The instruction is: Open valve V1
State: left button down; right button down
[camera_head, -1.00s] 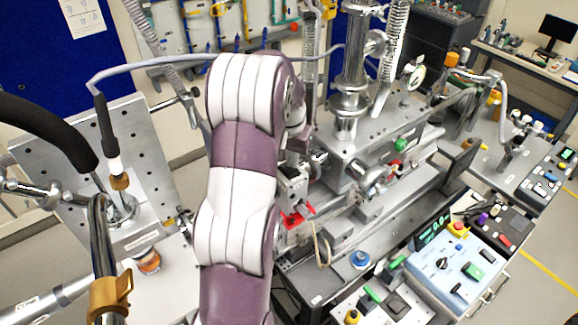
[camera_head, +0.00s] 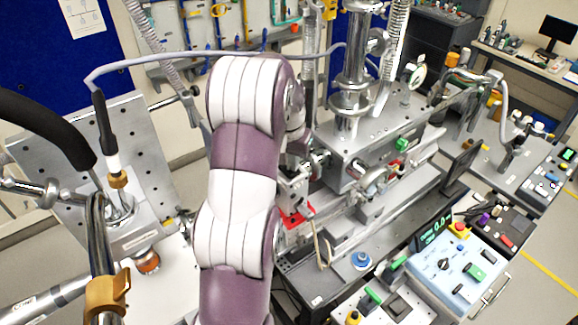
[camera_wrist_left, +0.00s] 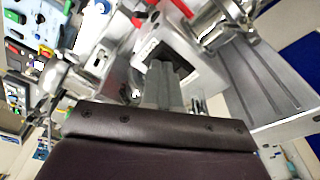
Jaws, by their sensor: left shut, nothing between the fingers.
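No label reading V1 can be made out, so I cannot tell for sure which part is the valve. A red handle-like part (camera_head: 296,216) shows just right of my left arm in the head view. Red parts (camera_wrist_left: 146,18) also show at the top of the left wrist view, beyond my fingertips. My left gripper (camera_wrist_left: 165,82) is shut and empty, its grey fingers in front of a metal block with a dark square recess (camera_wrist_left: 184,64). It looks apart from the red parts. In the head view my own arm hides much of this area. My right gripper is not in view.
A steel column (camera_head: 352,75) and a block with a green knob (camera_head: 402,144) stand right of my arm. A control box (camera_head: 462,268) with buttons is at the lower right. A tilted metal plate (camera_head: 150,150) and a black hose (camera_head: 45,130) are at left.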

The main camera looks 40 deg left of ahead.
pick_arm(q)
jog(key=shift+f, duration=0.15)
notch_tip(320, 180, up, 5)
jog(key=p, duration=0.3)
jog(key=shift+r, duration=1.05)
jog(key=shift+w, duration=0.1)
jog(key=shift+s+d+f+n, duration=0.1)
jog(key=shift+s+f+n, duration=0.15)
jog(key=shift+f, duration=0.35)
jog(key=shift+s+d+f+n, duration=0.15)
jog(key=shift+s+f, duration=0.2)
jog(key=shift+f, duration=0.25)
jog(key=s+d+f+m+b, duration=0.2)
jog(key=s+d+f+b, duration=0.6)
jog(key=d+f+b, duration=0.2)
jog(key=s+d+f+m+b, duration=0.1)
jog(key=s+d+f+b, duration=0.6)
jog(key=d+f+b, duration=0.3)
notch_tip(320, 180, down, 4)
jog(key=shift+s+d+f+m+b, duration=0.1)
jog(key=shift+s+d+m+b, duration=0.1)
jog(key=shift+s+m+b, duration=0.2)
jog(key=shift+s+d, duration=0.1)
